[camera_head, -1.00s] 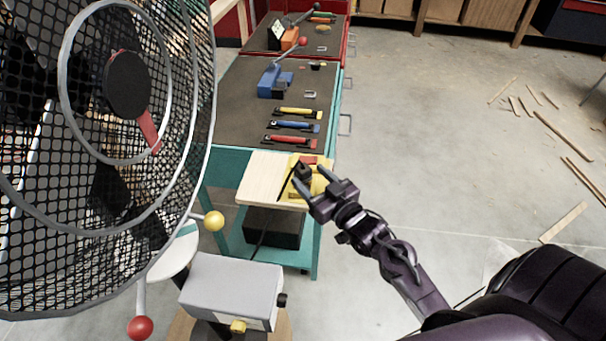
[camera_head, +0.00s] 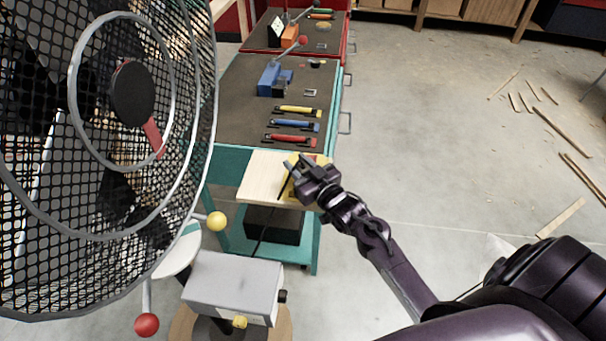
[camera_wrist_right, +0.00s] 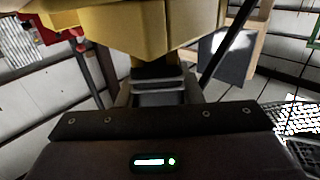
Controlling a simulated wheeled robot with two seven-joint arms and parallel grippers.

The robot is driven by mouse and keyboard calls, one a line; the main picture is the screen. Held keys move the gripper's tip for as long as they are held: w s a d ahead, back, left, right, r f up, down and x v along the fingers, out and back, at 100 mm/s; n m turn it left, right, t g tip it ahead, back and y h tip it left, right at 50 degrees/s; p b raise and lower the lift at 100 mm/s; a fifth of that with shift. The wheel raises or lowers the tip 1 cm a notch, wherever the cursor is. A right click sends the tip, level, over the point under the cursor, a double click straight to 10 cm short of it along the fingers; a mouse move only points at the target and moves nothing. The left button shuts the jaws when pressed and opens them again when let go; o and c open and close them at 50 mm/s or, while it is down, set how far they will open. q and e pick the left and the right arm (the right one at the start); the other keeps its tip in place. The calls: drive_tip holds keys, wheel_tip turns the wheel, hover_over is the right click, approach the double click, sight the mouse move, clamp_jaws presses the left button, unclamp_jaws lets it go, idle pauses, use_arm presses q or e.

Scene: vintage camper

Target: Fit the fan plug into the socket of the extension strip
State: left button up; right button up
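My right gripper (camera_head: 295,161) is over the wooden board (camera_head: 262,172) at the near end of the teal bench. Its fingers stand around a dark block that looks like the fan plug; in the right wrist view this plug (camera_wrist_right: 158,72) fills the gap between the fingers. A yellow body, probably the extension strip (camera_wrist_right: 150,30), is directly beyond it, and mostly hidden by my gripper in the head view. The socket opening does not show. A black cord (camera_head: 283,187) runs over the board. The big caged fan (camera_head: 132,95) stands at the left. My left gripper is out of view.
The fan's grey box (camera_head: 235,283) stands in front. The floor at the right is clear except for wood scraps (camera_head: 560,130).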

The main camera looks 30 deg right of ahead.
drive_tip(key=c, duration=0.4)
drive_tip(key=shift+c, duration=0.2)
